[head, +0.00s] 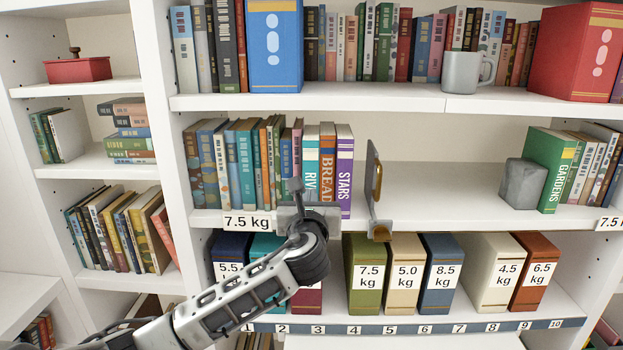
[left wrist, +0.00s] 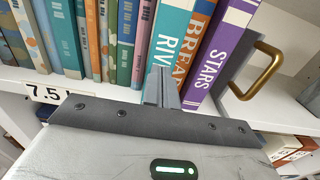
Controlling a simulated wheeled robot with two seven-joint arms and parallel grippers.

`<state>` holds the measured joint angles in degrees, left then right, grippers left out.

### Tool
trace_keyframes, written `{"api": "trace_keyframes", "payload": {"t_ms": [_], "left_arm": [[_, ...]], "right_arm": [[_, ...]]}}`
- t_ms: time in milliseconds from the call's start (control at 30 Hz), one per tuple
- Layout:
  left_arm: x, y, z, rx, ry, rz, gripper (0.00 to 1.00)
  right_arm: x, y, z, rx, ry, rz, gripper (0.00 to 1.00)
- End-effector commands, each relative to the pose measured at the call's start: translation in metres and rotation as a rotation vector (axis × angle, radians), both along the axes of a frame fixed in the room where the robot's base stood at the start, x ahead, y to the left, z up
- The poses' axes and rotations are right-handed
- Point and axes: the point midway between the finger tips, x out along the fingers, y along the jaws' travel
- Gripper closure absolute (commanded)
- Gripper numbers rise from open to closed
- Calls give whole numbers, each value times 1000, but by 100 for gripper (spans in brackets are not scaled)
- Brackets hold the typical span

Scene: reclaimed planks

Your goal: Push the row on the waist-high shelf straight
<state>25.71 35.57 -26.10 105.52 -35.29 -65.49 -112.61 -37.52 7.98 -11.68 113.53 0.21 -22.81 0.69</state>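The row of books (head: 235,165) stands on the left part of the middle shelf (head: 440,208). Its right end has the teal RIV book (head: 311,160), the orange BREAD book (head: 327,160) and the purple STARS book (head: 345,170); they also show in the left wrist view, with STARS (left wrist: 218,52) rightmost. My left gripper (head: 295,186) is in front of this end, fingertips upright and together with nothing between them. In the left wrist view the fingertips (left wrist: 161,86) overlap the foot of RIV and BREAD; I cannot tell whether they touch. My right gripper is not in view.
A dark bookend with a brass handle (head: 377,182) stands right of STARS. Bare shelf runs from it to a grey stone block (head: 522,185) and the green GARDENS book (head: 556,170). Weight-labelled binders (head: 368,290) fill the shelf below. A grey mug (head: 462,73) stands above.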

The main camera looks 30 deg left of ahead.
Motion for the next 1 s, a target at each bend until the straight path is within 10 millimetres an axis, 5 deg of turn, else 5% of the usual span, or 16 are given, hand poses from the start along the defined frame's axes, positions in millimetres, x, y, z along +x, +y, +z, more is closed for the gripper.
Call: {"api": "trace_keyframes", "payload": {"t_ms": [1000], "left_arm": [[22, 14, 0, 0, 0, 1, 100]], "right_arm": [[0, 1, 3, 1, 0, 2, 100]]}}
